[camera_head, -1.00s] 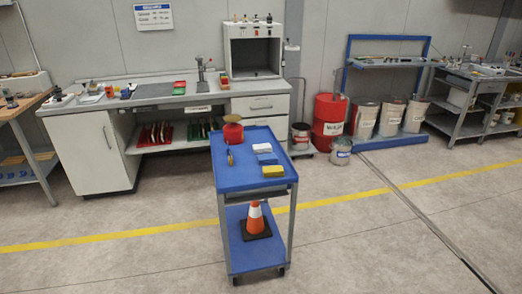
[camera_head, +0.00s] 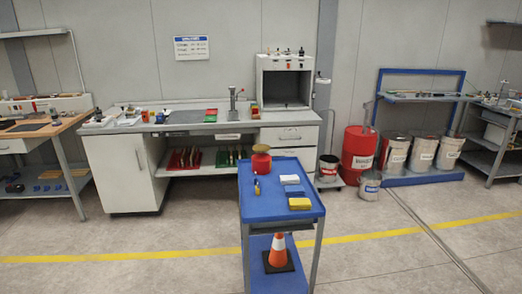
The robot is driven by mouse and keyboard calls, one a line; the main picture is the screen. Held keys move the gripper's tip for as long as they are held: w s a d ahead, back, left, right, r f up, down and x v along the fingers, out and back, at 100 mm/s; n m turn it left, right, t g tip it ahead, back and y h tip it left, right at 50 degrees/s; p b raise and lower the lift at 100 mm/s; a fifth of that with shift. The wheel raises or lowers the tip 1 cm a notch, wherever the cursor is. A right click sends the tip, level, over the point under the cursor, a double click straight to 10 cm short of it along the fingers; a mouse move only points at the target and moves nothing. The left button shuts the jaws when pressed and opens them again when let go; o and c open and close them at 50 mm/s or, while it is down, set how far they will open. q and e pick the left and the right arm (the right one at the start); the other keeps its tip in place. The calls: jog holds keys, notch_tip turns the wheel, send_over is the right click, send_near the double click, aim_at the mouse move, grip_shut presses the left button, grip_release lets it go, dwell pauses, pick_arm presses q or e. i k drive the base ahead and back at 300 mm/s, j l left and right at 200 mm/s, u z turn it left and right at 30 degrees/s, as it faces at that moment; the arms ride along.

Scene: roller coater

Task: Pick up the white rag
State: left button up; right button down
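The white rag (camera_head: 289,179) lies folded on the blue top of the cart (camera_head: 262,208), behind a blue rag (camera_head: 294,191) and a yellow rag (camera_head: 299,204) in a row toward the cart's near right side. A red can (camera_head: 261,160) with a tan top stands at the far left of the cart top. A small yellow and dark tool (camera_head: 256,187) is on the left of the cart top. Neither of my grippers shows in the head view.
An orange cone (camera_head: 278,251) stands on the cart's lower shelf. A workbench (camera_head: 140,165) is behind the cart. A red drum (camera_head: 359,149), buckets (camera_head: 394,152) and a blue rack (camera_head: 420,178) stand at right. Floor is clear on both sides of the cart.

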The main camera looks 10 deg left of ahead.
aim_at(288, 179)
jog(key=j+z, duration=0.1)
jog(key=z, duration=0.3)
jog(key=i+j+z, duration=0.2)
jog(key=j, duration=0.2)
jog(key=i+j+z, duration=0.2)
jog(key=j, duration=0.25)
jog(key=j+z, duration=0.15)
jog(key=j, duration=0.3)
jog(key=j+z, duration=0.2)
jog(key=j, duration=0.25)
jog(key=i, duration=0.05)
